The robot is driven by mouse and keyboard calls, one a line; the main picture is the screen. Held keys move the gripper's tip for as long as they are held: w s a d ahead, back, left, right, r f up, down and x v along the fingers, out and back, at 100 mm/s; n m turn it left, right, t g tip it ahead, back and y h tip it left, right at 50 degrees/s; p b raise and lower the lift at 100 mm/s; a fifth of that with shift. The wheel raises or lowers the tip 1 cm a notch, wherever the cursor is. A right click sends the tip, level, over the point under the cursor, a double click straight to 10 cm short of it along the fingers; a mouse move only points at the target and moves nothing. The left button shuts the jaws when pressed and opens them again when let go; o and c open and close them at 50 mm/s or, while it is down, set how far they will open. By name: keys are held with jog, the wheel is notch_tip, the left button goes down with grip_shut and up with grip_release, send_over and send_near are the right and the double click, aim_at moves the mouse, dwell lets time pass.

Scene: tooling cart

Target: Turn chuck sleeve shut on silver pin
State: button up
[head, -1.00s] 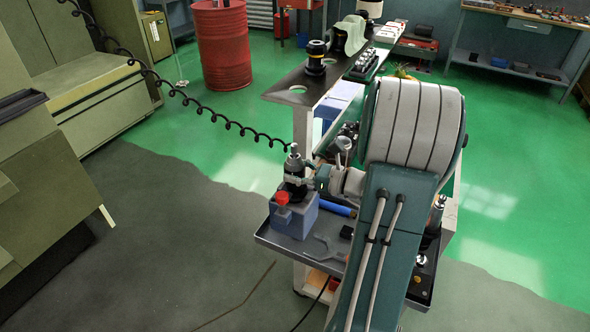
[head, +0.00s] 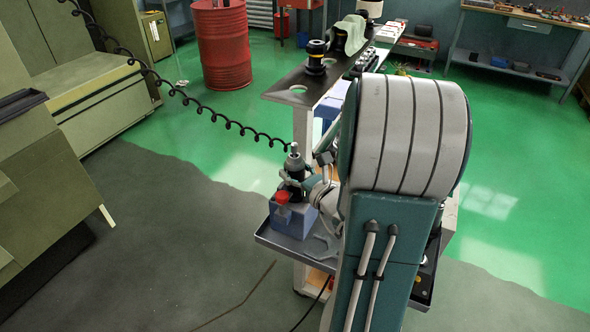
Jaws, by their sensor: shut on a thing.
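The chuck stands upright on a blue block (head: 292,218) with a red knob (head: 282,197) at the cart's near left corner. The chuck sleeve (head: 295,163) shows as a grey collar above a dark body. The silver pin (head: 293,147) sticks up from its top, small in view. My gripper (head: 292,181) reaches in from the right and is shut on the chuck sleeve. Its fingers are small here, and my wrist and arm hide part of the grip from the right.
The cart's lower tray (head: 268,237) holds the block and a wrench-like tool (head: 326,245). My arm covers much of the tray. An upper shelf (head: 285,88) holds black holders (head: 316,58). Floor is clear on the left.

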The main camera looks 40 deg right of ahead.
aim_at(294, 144)
jog(key=shift+m+h, duration=0.4)
jog(key=shift+h, duration=0.3)
jog(key=o, duration=1.1)
jog(key=shift+r, duration=0.1)
notch_tip(294, 144, up, 10)
jog(key=shift+f, duration=0.1)
